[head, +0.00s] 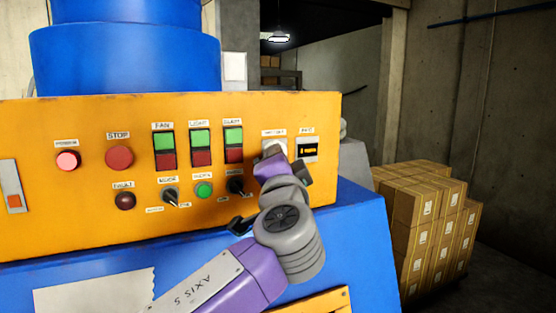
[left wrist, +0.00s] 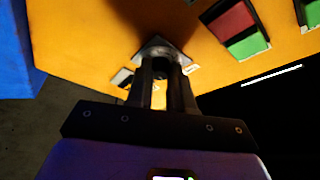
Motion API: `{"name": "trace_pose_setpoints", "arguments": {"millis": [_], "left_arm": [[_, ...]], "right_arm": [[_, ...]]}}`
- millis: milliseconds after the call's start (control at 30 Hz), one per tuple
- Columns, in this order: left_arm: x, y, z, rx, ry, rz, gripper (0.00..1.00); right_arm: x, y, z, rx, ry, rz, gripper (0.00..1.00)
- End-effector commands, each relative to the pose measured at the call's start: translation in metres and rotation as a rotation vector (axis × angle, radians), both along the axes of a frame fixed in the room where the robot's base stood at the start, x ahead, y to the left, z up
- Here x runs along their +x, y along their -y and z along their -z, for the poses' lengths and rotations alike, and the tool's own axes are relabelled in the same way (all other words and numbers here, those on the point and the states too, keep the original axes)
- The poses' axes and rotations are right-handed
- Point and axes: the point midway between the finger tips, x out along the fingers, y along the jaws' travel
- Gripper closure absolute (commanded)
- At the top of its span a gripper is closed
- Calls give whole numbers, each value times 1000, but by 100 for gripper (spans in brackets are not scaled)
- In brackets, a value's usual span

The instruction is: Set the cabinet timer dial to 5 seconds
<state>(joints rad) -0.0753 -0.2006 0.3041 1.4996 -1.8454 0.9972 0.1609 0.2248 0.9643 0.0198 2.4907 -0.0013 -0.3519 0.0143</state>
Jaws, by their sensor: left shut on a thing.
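The yellow control panel (head: 90,215) fills the left and middle of the head view. My left gripper (head: 272,153) is at its upper right, over the white-backed timer dial (head: 280,135), and hides most of it. In the left wrist view the two dark fingers of my left gripper (left wrist: 160,75) are shut on the timer dial, in front of its pale backing plate (left wrist: 172,46). The dial's pointer and scale cannot be read. A small display (head: 307,149) with orange characters, too small to read, is just right of the dial. My right gripper is not in view.
Green-and-red switches (head: 200,148) sit left of the dial, with selector knobs (head: 171,197) and a green button (head: 204,189) below. A red stop button (head: 119,157) is further left. Stacked cardboard boxes (head: 420,215) stand on the floor at right.

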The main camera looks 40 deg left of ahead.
Motion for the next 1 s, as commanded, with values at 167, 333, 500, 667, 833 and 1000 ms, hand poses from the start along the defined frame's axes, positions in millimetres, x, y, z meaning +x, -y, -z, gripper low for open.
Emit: {"name": "trace_pose_setpoints", "arguments": {"millis": [167, 333, 500, 667, 833, 1000], "left_arm": [[0, 1, 0, 0, 1, 2, 100], [0, 1, 0, 0, 1, 2, 66], [0, 0, 0, 0, 1, 1, 53], [0, 0, 0, -1, 1, 0, 53], [-9, 8, 4, -1, 2, 1, 53], [-30, 28, 10, 0, 3, 3, 53]], "right_arm": [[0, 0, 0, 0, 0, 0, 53], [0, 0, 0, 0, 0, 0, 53], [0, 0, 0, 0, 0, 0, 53], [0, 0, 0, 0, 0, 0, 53], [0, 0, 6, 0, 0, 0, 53], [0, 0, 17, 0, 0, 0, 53]]}}
